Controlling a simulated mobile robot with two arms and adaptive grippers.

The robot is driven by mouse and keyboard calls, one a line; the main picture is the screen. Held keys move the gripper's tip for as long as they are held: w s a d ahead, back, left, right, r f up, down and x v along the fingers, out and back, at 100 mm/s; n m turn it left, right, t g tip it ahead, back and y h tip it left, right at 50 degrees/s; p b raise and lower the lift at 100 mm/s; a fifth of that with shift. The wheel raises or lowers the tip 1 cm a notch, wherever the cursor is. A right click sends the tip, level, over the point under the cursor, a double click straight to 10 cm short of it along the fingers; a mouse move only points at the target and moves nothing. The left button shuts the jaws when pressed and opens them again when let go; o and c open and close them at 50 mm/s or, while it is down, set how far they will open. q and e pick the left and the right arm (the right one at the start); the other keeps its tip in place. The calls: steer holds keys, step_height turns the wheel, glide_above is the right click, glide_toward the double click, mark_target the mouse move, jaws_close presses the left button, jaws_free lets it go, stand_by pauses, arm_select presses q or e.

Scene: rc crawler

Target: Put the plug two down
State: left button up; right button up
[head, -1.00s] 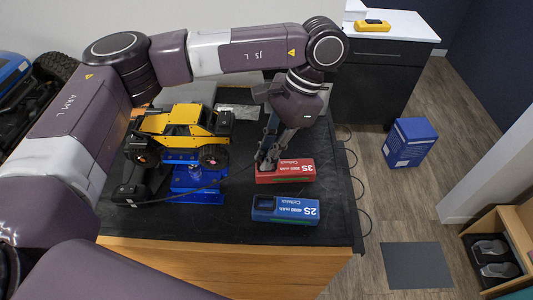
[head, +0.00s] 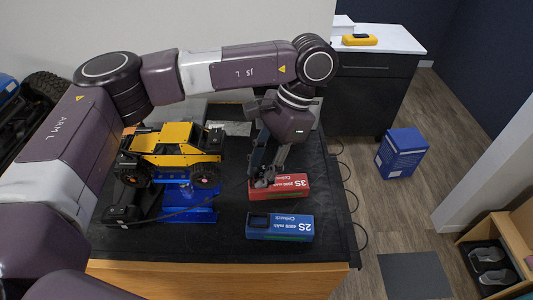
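My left gripper (head: 262,182) points down at the left end of the red 3S battery (head: 290,185) on the black mat. Its dark fingertips are close together at the battery's end; whether they touch it is unclear. A thin black cable (head: 190,210) runs across the mat toward the fingertips. I cannot make out a plug; the fingers may hide it. The blue 2S battery (head: 281,228) lies in front of the red one. The yellow crawler (head: 178,142) sits on a blue stand (head: 190,203) to the left. My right gripper is not in view.
The black mat (head: 325,225) is clear to the right of the batteries. Cables hang off the table's right edge. A blue box (head: 402,152) stands on the floor. A yellow device (head: 360,40) lies on the white counter (head: 395,42) behind.

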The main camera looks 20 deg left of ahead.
arm_select(q)
steer(key=b+v, duration=0.1)
steer(key=v, duration=1)
steer(key=shift+r, duration=0.3)
